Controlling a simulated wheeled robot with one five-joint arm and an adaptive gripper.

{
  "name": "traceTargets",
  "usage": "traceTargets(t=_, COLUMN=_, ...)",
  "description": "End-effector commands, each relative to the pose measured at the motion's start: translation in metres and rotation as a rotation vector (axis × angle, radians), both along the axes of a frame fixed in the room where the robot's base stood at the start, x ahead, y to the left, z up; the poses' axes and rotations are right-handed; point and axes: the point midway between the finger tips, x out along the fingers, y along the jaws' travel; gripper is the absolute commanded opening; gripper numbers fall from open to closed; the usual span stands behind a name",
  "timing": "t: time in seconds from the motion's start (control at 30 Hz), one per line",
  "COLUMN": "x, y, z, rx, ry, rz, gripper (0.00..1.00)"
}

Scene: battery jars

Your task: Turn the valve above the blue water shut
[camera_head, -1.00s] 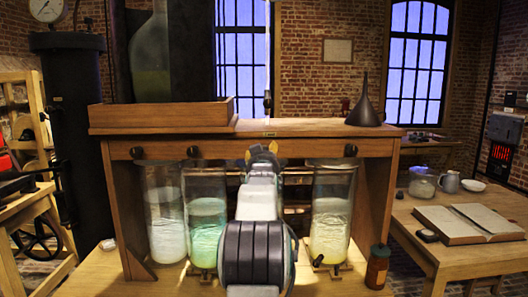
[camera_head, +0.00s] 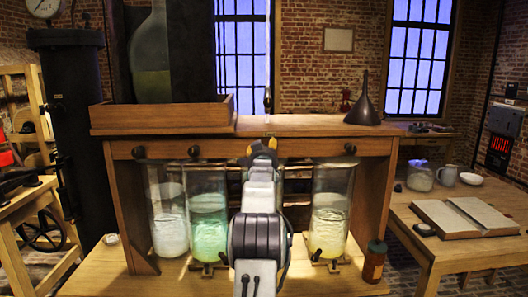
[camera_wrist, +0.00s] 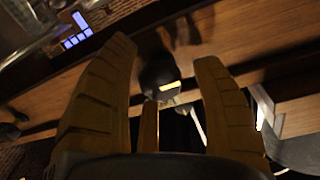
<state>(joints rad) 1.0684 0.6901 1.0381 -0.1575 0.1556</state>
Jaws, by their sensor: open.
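Jars stand in a row under a wooden shelf beam (camera_head: 300,147). A pale jar (camera_head: 170,228) is at left, a blue-green jar (camera_head: 208,225) beside it, a yellow jar (camera_head: 329,215) at right. Black valve knobs sit on the beam above the pale jar (camera_head: 139,152), the blue-green jar (camera_head: 194,152) and the yellow jar (camera_head: 350,149). My gripper (camera_head: 259,150) is at the beam, right of the blue-green jar's knob. In the wrist view, a dark knob (camera_wrist: 158,73) with a yellow mark lies between my open fingers (camera_wrist: 163,60).
A wooden tray (camera_head: 165,117) with a large glass vessel (camera_head: 152,60) stands on the left of the shelf. A brown bottle (camera_head: 374,262) is at the front right. A side table (camera_head: 440,250) holds an open book (camera_head: 462,216).

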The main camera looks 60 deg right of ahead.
Motion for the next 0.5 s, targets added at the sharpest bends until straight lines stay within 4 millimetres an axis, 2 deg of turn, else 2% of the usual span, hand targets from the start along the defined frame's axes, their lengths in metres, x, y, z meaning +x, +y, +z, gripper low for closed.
traceTargets(t=0.17, x=0.0000, y=0.0001, z=0.0000, rx=0.000, ry=0.000, rz=0.000, gripper=0.62)
traceTargets(t=0.5, x=-0.0001, y=0.0002, z=0.0002, rx=0.000, ry=0.000, rz=0.000, gripper=0.31)
